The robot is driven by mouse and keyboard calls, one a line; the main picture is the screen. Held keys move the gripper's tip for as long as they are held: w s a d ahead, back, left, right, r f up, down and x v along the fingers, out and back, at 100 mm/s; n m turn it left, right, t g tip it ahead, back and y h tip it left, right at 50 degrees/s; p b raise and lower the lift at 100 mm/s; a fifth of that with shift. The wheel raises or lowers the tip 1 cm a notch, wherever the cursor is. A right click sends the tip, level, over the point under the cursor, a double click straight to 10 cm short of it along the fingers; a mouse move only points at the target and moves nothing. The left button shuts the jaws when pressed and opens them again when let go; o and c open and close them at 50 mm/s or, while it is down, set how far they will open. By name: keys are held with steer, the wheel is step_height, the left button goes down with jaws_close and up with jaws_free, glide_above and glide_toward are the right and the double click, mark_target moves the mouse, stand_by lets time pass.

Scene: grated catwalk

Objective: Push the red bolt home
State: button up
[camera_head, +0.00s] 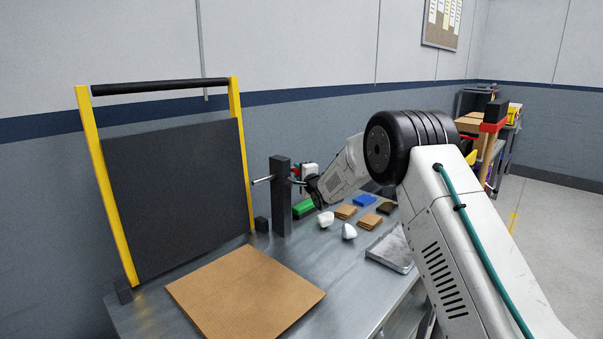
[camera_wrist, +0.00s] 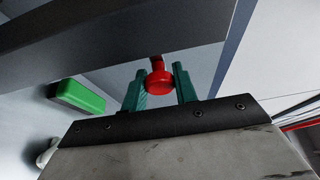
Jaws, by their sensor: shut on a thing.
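The bolt's silver rod (camera_head: 262,180) sticks out to the left of a dark upright post (camera_head: 281,212), towards the yellow-framed dark panel (camera_head: 178,195). I cannot tell whether its tip touches the yellow frame. In the wrist view the bolt's red knob (camera_wrist: 159,83) sits between the teal fingers of my gripper (camera_wrist: 160,88), below the dark post (camera_wrist: 100,35). My gripper (camera_head: 299,182) is shut on this knob, at the right side of the post in the head view. The rod inside the post is hidden.
A green block (camera_head: 303,208), two white lumps (camera_head: 349,231), cardboard squares (camera_head: 370,221) and a blue block (camera_head: 365,200) lie right of the post. A metal tray (camera_head: 388,252) is at the right edge. A large cardboard sheet (camera_head: 245,293) covers the front of the metal table.

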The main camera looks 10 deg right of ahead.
steer(key=o, duration=0.9)
steer(key=shift+s+a, duration=0.15)
steer(key=shift+a, duration=0.2)
steer(key=shift+d, duration=0.2)
steer(key=v, duration=0.7)
steer(key=shift+s+d, duration=0.1)
steer(key=shift+s, duration=0.3)
steer(key=shift+f, duration=0.1)
